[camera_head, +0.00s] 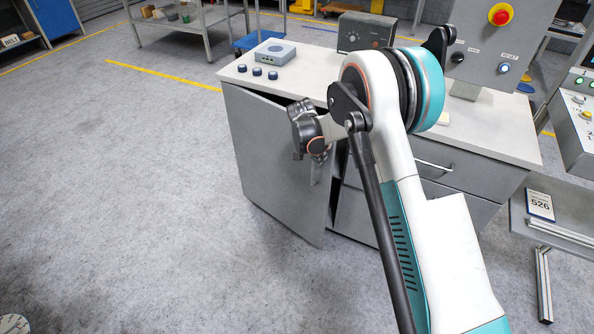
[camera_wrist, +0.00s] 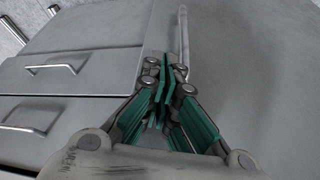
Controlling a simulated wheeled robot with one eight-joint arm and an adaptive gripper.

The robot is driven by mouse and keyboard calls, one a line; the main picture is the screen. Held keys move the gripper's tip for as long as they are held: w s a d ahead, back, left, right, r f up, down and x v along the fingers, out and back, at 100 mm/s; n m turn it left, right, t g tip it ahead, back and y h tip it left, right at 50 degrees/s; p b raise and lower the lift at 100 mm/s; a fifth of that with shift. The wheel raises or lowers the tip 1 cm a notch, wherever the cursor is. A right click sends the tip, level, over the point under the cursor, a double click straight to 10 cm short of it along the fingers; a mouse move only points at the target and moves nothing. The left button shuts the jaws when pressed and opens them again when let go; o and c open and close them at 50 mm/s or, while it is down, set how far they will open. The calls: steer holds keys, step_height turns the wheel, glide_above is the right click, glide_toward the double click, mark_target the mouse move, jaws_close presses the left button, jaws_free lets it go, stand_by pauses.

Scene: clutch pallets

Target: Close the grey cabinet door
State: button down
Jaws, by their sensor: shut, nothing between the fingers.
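The grey cabinet door (camera_head: 270,160) stands ajar at the left of the cabinet in the head view, with a dark gap along its top and its right edge out from the front. In the wrist view the door (camera_wrist: 260,70) fills the right side, with a vertical bar handle (camera_wrist: 183,35) on it. My gripper (camera_head: 318,158) is at the door's outer face near its free right edge. In the wrist view my gripper (camera_wrist: 165,80) has its green-padded fingers together and empty, close to the handle's end; I cannot tell whether they touch it. My arm hides part of the cabinet front.
Drawers (camera_wrist: 75,70) with bar handles sit beside the door. The worktop (camera_head: 310,68) carries a small grey box (camera_head: 275,52), several dark knobs, and a control panel (camera_head: 490,50) with a red button. Open floor (camera_head: 120,200) lies to the left. A grey shelf stands at right.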

steer(key=w+d, duration=0.4)
steer(key=w, duration=0.1)
steer(key=shift+w+d, duration=0.2)
